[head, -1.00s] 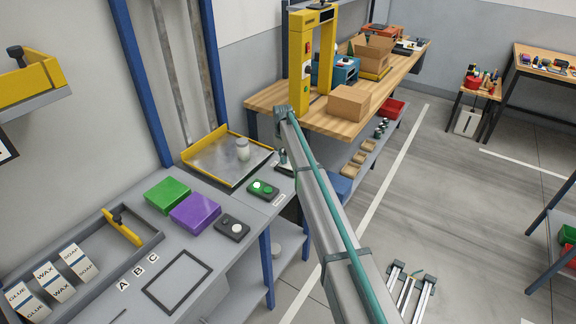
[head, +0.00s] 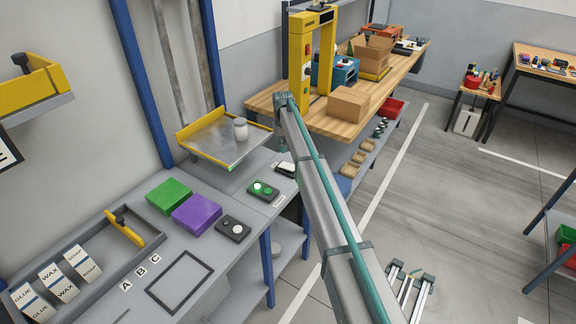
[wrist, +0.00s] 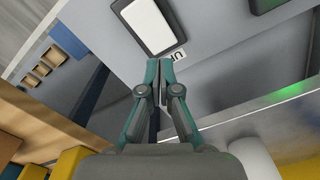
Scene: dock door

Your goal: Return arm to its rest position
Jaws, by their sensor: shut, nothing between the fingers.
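My gripper (wrist: 166,68) shows in the wrist view with its two teal fingers together and nothing between them. In the wrist view the fingertips appear just below a dark button box with a large white button (wrist: 150,24) and a small printed label (wrist: 179,54). That button box (head: 286,169) also shows in the head view, partly hidden by my arm. In the head view my arm reaches up from the bottom to the right edge of the grey bench, and the gripper is mostly hidden behind its end.
A yellow frame (head: 301,75) and cardboard box (head: 348,103) stand beyond on the wooden bench. Green (head: 169,195) and purple (head: 196,213) blocks lie left.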

